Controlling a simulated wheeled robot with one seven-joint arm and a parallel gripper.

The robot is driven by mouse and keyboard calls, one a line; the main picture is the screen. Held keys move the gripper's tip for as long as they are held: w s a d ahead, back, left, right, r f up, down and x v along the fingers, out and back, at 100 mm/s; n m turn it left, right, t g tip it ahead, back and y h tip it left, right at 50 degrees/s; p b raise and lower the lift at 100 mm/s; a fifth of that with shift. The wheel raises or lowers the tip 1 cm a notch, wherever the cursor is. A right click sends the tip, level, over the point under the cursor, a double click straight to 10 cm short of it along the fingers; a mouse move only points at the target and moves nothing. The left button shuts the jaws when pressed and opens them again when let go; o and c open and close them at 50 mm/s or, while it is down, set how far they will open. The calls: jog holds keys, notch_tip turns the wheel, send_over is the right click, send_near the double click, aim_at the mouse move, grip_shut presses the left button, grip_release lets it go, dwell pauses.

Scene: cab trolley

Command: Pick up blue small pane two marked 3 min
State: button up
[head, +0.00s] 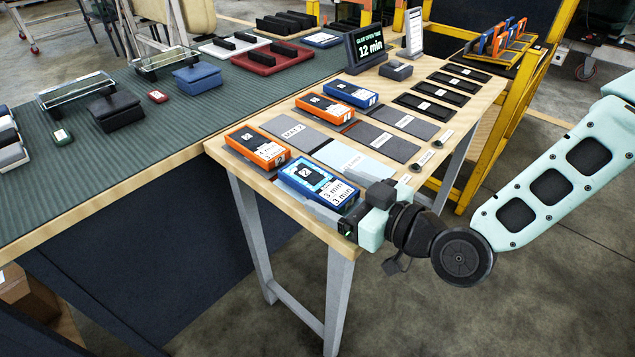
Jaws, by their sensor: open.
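A blue pane (312,181) lies at the near edge of the wooden table, its white label reading "3 min". Its face has a dark patch with a white mark. My gripper (336,195) is open at the right end of this pane. Its fingers appear to lie on either side of the labelled end, and I cannot tell whether they touch it. A second blue pane (351,94) lies farther back, with a label too small to read surely.
An orange pane (257,147) lies just left of the blue pane, and another orange pane (325,107) farther back. Flat grey mats (388,140) and dark slots (440,93) lie behind. A yellow trolley (510,105) stands right.

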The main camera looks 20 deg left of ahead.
aim_at(318, 186)
jog(key=shift+x, duration=1.35)
jog(key=c, duration=1.3)
